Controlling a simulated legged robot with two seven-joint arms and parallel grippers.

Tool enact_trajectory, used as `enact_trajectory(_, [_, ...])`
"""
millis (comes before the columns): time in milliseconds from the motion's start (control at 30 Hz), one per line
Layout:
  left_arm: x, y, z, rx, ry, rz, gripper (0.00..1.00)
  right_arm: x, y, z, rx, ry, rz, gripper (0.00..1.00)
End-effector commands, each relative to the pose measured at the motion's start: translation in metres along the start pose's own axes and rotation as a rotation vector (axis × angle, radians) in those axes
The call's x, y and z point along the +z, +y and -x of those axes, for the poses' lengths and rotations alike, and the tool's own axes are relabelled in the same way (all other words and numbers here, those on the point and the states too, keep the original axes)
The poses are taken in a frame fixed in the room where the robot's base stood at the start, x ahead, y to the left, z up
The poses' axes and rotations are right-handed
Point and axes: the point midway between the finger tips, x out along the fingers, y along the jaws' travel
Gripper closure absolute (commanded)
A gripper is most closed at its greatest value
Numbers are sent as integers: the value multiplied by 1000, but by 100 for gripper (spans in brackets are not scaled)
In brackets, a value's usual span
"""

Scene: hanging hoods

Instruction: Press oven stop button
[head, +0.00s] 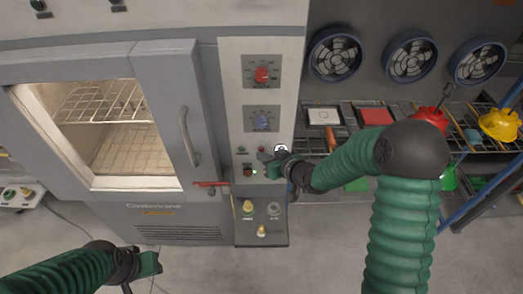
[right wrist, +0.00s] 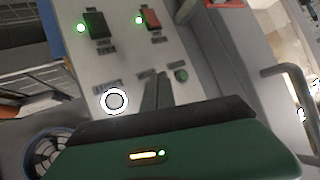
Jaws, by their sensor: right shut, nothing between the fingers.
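The oven (head: 205,110) has a pale control panel (head: 229,60) on its right side. Low on the panel is a red switch (head: 247,171), also in the right wrist view (right wrist: 151,18) beside a dark green switch (right wrist: 96,24), both with lit green lamps. A round grey button in a bright white ring (right wrist: 115,101) sits on the panel; it also shows in the head view (head: 281,149). I cannot read the labels. My right gripper (head: 268,164) is shut and empty at the panel, its fingertips beside the ringed button. My left gripper (head: 148,264) is low left, apart from the oven.
A red knob (head: 262,75) and a blue knob (head: 262,122) are higher on the panel. A small green button (right wrist: 181,75) is near my right fingers. The oven door handle (head: 188,137) is left of the panel.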

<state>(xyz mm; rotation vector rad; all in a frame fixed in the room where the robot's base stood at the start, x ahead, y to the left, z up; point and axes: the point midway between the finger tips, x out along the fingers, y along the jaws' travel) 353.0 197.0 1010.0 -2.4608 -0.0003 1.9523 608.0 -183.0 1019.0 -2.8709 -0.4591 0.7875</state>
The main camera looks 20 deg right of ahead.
Motion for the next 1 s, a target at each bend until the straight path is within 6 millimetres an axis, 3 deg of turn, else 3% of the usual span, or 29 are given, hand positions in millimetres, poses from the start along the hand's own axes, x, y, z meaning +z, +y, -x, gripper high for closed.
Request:
enact_trajectory(467, [0, 0, -1, 0, 0, 0, 64, 5, -5, 7, -1, -1, 0, 100])
enact_trajectory(1000, [1, 0, -4, 0, 0, 0, 64, 29, -29, 39, -1, -1, 0, 100])
